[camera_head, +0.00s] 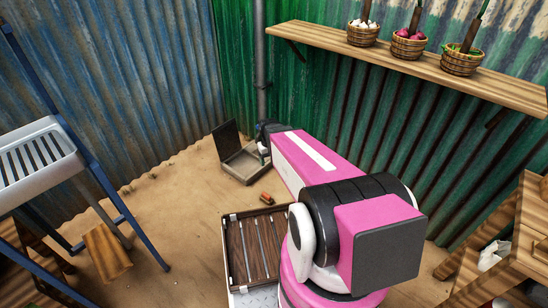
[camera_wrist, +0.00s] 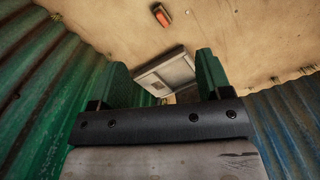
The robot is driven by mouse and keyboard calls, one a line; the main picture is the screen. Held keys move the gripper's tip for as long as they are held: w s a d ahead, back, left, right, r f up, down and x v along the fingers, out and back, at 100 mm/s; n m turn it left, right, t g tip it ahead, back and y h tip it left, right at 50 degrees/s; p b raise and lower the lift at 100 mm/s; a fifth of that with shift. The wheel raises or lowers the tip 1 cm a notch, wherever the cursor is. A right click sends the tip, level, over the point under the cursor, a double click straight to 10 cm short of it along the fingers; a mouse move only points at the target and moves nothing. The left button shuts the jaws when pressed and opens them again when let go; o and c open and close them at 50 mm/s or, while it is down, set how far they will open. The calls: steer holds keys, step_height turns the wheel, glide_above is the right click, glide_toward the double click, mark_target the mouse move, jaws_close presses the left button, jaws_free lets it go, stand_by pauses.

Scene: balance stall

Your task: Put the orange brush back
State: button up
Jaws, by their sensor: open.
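A small orange-red object (camera_head: 267,197), which looks like the orange brush, lies on the sandy ground in the head view. It also shows near the top of the wrist view (camera_wrist: 160,15), apart from my gripper. An open grey-brown box (camera_head: 243,167) with its dark lid raised stands on the ground behind it. The box also shows between the fingers in the wrist view (camera_wrist: 170,73). My gripper (camera_wrist: 161,62) is open, with two green fingers spread and nothing between them. In the head view it is mostly hidden, out at the far end of my pink arm, near the box.
Corrugated metal walls (camera_head: 120,80) meet in a corner behind the box. A wooden shelf (camera_head: 330,40) with baskets hangs on the right wall. A blue-legged stand with a white tray (camera_head: 40,160) is at left. Bare sand (camera_head: 180,200) lies left of the box.

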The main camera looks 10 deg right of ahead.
steer(key=s+r+m, duration=0.2)
steer(key=s+r, duration=0.6)
steer(key=r, duration=0.1)
steer(key=shift+r, duration=0.2)
steer(key=shift+s, duration=0.1)
